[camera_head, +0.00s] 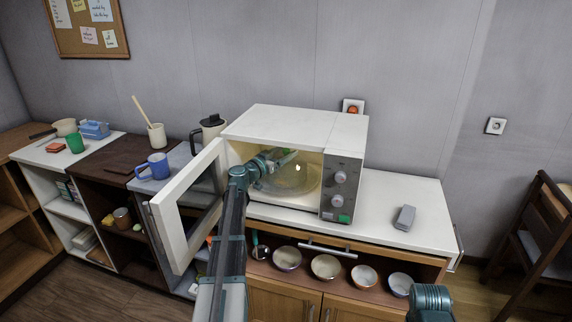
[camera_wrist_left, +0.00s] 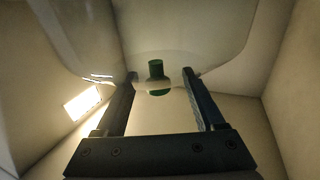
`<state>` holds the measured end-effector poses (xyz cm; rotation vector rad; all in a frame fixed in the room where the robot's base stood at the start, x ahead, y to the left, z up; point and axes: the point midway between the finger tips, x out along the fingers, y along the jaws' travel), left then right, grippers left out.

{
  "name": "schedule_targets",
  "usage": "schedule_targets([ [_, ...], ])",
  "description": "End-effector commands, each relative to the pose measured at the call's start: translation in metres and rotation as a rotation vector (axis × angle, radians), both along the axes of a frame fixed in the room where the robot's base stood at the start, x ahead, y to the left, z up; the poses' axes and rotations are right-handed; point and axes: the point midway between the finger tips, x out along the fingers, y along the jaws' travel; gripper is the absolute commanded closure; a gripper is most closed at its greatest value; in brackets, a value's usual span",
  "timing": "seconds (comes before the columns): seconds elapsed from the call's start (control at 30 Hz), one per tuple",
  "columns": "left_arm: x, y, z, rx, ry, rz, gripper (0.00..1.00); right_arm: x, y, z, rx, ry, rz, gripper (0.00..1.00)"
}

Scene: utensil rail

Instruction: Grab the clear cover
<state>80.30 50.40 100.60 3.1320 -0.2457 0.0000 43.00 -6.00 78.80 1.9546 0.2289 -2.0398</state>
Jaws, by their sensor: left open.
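The clear cover (camera_head: 296,182) is a see-through dome inside the lit microwave (camera_head: 345,150), whose door stands open to the left. My left gripper (camera_head: 284,158) reaches in through the opening, at the upper part of the cover, and partly hides it. In the left wrist view, the open fingers point toward a green knob (camera_wrist_left: 155,68) on the clear cover (camera_wrist_left: 190,45). The knob shows between the two fingertips, and no grip on it shows. Only a teal part of my right arm shows at the bottom right of the head view; its jaws do not show.
The open microwave door (camera_head: 185,208) stands left of my left arm. A grey block (camera_head: 404,217) lies on the white counter (camera_head: 385,190) to the right. Several bowls sit on the shelf below.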

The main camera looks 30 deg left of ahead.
Motion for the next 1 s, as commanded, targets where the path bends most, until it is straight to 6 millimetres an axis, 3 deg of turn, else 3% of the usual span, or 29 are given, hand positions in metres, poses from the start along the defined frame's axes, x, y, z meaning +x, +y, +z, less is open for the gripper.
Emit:
schedule_targets([
  [0.2, 0.033, -0.007, -0.003, 0.0, 0.0, -0.002, 0.29, 0.0, 0.0, -0.003, 0.0, 0.0, 0.0, 0.5],
  [0.47, 0.035, -0.008, -0.003, 0.0, 0.0, 0.0, 0.29, 0.0, 0.0, -0.003, 0.0, 0.0, 0.0, 0.5],
  [0.83, 0.035, -0.008, -0.003, 0.0, 0.0, 0.0, 0.96, 0.0, 0.0, -0.003, 0.0, 0.0, 0.0, 0.5],
  [0.87, 0.035, -0.008, -0.003, 0.0, 0.0, 0.0, 1.0, 0.0, 0.0, -0.003, 0.0, 0.0, 0.0, 0.5],
  [1.0, 0.035, -0.008, -0.003, 0.0, 0.0, 0.0, 1.0, 0.0, 0.0, -0.003, 0.0, 0.0, 0.0, 0.5],
])
